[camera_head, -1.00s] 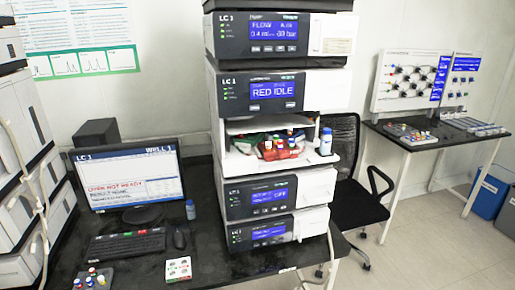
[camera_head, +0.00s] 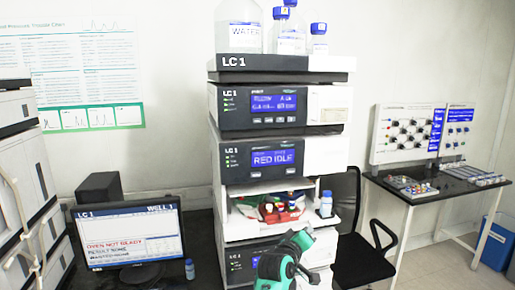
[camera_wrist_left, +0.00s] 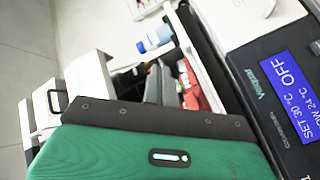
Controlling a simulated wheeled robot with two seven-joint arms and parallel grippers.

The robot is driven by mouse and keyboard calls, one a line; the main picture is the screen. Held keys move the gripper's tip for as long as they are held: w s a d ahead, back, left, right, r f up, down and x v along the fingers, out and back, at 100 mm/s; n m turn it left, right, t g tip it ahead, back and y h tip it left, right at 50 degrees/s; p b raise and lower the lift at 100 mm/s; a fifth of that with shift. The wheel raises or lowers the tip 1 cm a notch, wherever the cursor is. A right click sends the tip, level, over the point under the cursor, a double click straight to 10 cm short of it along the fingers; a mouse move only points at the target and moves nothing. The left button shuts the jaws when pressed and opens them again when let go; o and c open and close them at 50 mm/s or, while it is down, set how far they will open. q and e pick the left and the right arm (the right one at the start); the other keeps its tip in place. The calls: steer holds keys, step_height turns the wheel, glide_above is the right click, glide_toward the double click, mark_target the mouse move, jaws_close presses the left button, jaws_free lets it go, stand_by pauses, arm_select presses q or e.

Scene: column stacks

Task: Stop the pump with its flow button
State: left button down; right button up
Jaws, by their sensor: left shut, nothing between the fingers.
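The pump (camera_head: 279,106) is the upper module of the LC 1 stack in the head view. Its blue display (camera_head: 274,103) has small, unclear text, and a row of small buttons (camera_head: 274,119) runs beneath it. I cannot read which is the flow button. My teal left arm shows at the bottom centre of the head view, in front of the lower stack and well below the pump; its fingertips are hard to make out there. In the left wrist view my left gripper (camera_wrist_left: 160,76) is shut and empty, near the open bay with red items. My right gripper is not in view.
Bottles (camera_head: 290,35) stand in the tray on top. Below the pump is a module reading RED IDLE (camera_head: 272,160), then a bay and a blue-capped bottle (camera_head: 326,204). A monitor (camera_head: 128,234) stands left; a chair (camera_head: 362,240) right. A display (camera_wrist_left: 290,88) reads OFF.

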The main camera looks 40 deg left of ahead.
arm_select(q)
steer(key=s+a+r+n+t+y+p, duration=0.1)
steer(key=s+r, duration=0.3)
steer(key=r, duration=0.6)
steer(key=s+a+r+n+t+y+p, duration=0.1)
steer(key=s+a+r+n+t, duration=0.1)
steer(key=r, duration=0.9)
steer(key=s+a+r+n+t+y+p, duration=0.1)
steer(key=s+a+r+n+t, duration=0.1)
steer(key=s+r, duration=0.5)
step_height(320, 180, up, 4)
steer(key=shift+a+r+p, duration=0.1)
steer(key=shift+a+p, duration=0.3)
steer(key=shift+a, duration=0.05)
steer(key=shift+s, duration=0.15)
